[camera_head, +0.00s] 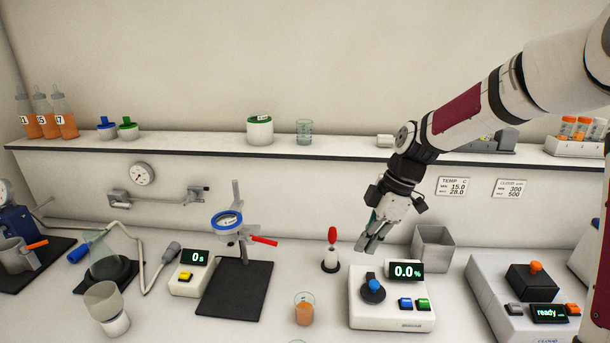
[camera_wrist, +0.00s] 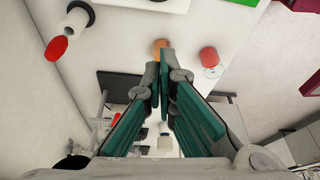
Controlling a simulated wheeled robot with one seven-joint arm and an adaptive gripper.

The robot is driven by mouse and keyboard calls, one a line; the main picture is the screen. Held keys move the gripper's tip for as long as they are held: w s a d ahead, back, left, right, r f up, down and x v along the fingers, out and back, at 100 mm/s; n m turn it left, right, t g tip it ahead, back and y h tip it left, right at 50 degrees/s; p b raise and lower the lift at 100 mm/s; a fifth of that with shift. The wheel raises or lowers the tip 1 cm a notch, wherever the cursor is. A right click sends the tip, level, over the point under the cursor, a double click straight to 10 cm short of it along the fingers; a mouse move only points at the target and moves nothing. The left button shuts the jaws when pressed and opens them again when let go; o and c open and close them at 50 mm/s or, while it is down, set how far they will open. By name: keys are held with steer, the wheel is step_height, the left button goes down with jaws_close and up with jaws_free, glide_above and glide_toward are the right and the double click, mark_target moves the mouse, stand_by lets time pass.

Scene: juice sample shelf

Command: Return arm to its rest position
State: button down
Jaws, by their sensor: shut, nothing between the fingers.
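My gripper (camera_head: 366,246) is shut with nothing between its fingers. In the head view it hangs at the end of my arm above the back of the bench, to the right of a red-tipped stand (camera_head: 331,252) and above the white device reading 0.0% (camera_head: 392,308). In the wrist view the green-padded fingers (camera_wrist: 164,62) meet at their tips. The arm reaches in from the upper right, in front of the shelf.
The shelf (camera_head: 200,147) runs behind my arm, holding bottles (camera_head: 65,116) at left and a tube rack (camera_head: 575,146) at right. A grey open bin (camera_head: 433,249) stands right of my gripper. A beaker of orange liquid (camera_head: 304,309) stands in front. A ring stand (camera_head: 240,240) is further left.

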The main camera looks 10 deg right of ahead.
steer(key=s+r+m+t+h, duration=0.1)
steer(key=s+r+m+t, duration=0.1)
steer(key=s+r+m, duration=0.6)
steer(key=s+r+m+t+h, duration=0.2)
steer(key=s+r+m, duration=0.5)
steer(key=s, duration=1)
steer(key=shift+s+r+m+t+h, duration=0.35)
steer(key=shift+m+t, duration=0.45)
steer(key=shift+m, duration=0.4)
steer(key=shift+a, duration=0.1)
